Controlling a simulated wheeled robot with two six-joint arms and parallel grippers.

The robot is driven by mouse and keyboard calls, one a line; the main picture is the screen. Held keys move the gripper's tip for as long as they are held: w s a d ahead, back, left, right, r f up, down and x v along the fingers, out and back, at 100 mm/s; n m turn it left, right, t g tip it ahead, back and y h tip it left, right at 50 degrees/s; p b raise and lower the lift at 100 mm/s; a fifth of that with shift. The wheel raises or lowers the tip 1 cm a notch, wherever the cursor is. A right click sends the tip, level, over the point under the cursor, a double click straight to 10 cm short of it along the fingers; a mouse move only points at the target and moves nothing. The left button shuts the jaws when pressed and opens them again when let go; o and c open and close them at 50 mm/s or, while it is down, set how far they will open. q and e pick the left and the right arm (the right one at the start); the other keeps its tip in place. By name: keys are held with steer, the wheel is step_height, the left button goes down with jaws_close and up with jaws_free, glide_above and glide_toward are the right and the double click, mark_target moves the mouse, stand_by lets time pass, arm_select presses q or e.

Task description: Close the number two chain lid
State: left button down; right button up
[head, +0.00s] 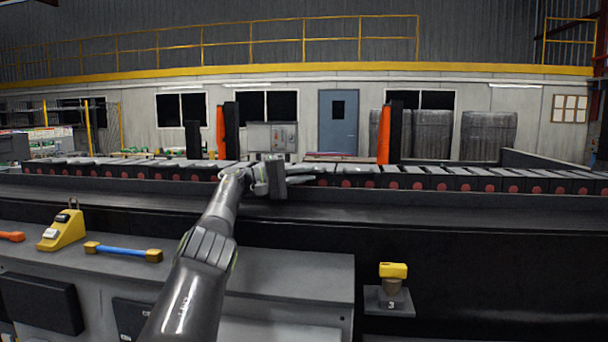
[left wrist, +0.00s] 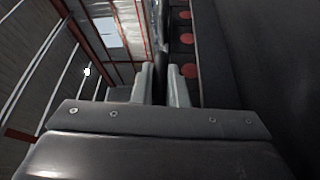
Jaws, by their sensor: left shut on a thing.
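The drag chain (head: 463,182) runs across the head view as a row of dark links with red discs on the near side and grey lids on top. My left gripper (head: 298,176) is at the chain, just left of the middle of the head view. In the left wrist view, the fingers of my left gripper (left wrist: 161,84) are shut on a thin dark chain lid (left wrist: 160,68), with the red-disc side of the chain (left wrist: 188,71) to the right. I cannot read a number on the lid. My wrist hides some links. My right gripper is not in view.
A dark trough wall (head: 450,204) runs along the chain's near side. Orange-and-black posts (head: 384,135) stand behind it. On the near left bench are a yellow block (head: 63,231) and a blue-handled tool (head: 122,250). A yellow-topped item (head: 393,271) sits on a small shelf marked 3.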

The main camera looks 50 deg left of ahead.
arm_select(q)
steer(key=c, duration=1.8)
jaws_free()
steer(key=shift+w+f, duration=0.1)
steer(key=shift+f, duration=0.2)
steer(key=shift+c, duration=0.2)
steer(key=shift+o, duration=0.6)
steer(key=shift+w+a+f, duration=0.1)
steer(key=shift+a, duration=0.05)
step_height(320, 180, up, 9)
steer(key=p, duration=0.5)
steer(key=shift+f+p, duration=0.2)
steer(key=shift+p, duration=0.2)
steer(key=shift+r+p, duration=0.7)
steer(key=shift+r, duration=0.2)
